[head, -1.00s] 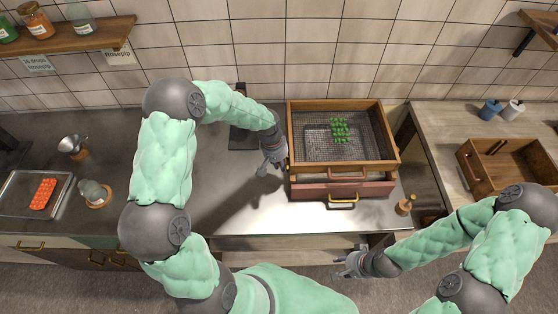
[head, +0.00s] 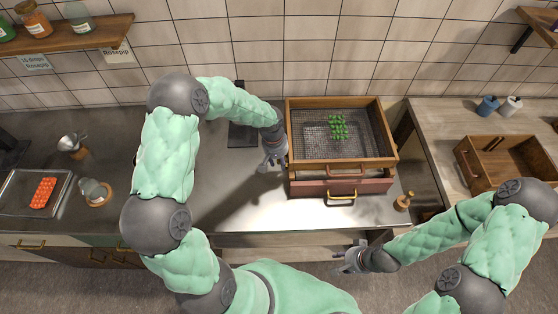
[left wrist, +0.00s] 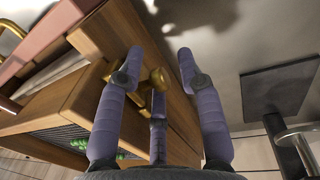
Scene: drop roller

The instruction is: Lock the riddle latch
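The riddle (head: 391,140) is a wooden-framed mesh box on top of a drawer unit, with green pieces on its mesh. In the left wrist view, the riddle's wooden side (left wrist: 112,45) fills the left part. A brass latch knob (left wrist: 159,78) stands out from it. My left gripper (head: 268,166) is beside the riddle's left side. In the left wrist view, my left gripper (left wrist: 160,60) has its purple fingers spread around the knob's area, with the knob showing between them; contact cannot be told. My right gripper (head: 345,260) is in front of the counter, away from the riddle; its fingers are too small to judge.
Below the riddle is a reddish drawer (head: 370,186) with a brass handle. A wooden crate (head: 482,185) is on the right counter. The counter (head: 215,200) left of the riddle is mostly clear.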

